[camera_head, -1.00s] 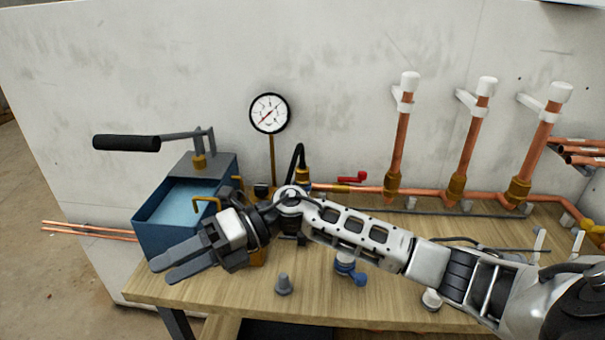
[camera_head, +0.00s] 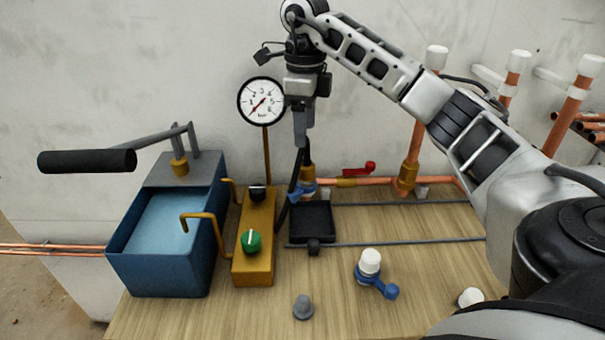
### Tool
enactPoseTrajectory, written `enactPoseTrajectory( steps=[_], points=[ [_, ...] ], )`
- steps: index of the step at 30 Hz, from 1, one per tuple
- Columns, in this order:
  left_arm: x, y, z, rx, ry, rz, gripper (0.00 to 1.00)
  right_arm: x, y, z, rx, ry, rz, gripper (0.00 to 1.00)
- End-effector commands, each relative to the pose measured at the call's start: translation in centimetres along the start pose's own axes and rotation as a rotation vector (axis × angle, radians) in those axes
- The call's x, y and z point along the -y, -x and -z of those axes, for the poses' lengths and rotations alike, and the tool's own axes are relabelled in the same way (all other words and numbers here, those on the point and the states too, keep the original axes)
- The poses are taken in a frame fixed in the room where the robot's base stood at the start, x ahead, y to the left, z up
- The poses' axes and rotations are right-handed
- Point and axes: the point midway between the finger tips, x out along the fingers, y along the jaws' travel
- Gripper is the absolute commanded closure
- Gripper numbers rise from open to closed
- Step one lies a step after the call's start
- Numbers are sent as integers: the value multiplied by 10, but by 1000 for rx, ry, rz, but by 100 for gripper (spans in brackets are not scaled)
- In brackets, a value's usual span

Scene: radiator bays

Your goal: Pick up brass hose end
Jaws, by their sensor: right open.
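The brass hose end (camera_head: 308,174) stands upright at the left end of the horizontal copper pipe, with blue parts (camera_head: 302,191) at its foot. A black hose (camera_head: 287,205) runs by its left side and passes up behind the fingers. My right gripper (camera_head: 301,143) points straight down just above the brass hose end, in front of the wall. Its fingers overlap in this view, so the gap between them is hidden; it is open, and I see nothing held. I cannot tell whether the fingertips touch the hose. My left gripper is not in view.
A blue water tank (camera_head: 160,265) with a pump handle (camera_head: 85,161) stands left. Beside it are a yellow valve block (camera_head: 254,260) and a pressure gauge (camera_head: 262,101). A black pad (camera_head: 312,222), grey plug (camera_head: 303,307) and white-and-blue valve (camera_head: 370,264) sit on the bench.

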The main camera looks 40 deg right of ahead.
Motion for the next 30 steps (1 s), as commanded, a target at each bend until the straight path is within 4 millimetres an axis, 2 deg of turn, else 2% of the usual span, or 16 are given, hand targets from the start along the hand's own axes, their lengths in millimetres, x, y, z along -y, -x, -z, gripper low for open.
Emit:
enactPoseTrajectory(
  steps=[1, 4, 14, 21, 25, 30],
  points=[
    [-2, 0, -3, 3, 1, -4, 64, 0, -15, 0, -3, 1, -3, 42],
    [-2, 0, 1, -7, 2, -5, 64, 0, -33, 0, -1, 2, -1, 42],
    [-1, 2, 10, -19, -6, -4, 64, 0, -60, 1, 0, 1, -2, 42],
    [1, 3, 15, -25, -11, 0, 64, 1, -95, 5, 0, 1, -2, 42],
    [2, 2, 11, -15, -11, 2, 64, 2, -104, 4, 2, 2, 0, 42],
    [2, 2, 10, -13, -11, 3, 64, 2, -106, 4, 3, 2, 0, 42]
  ],
)
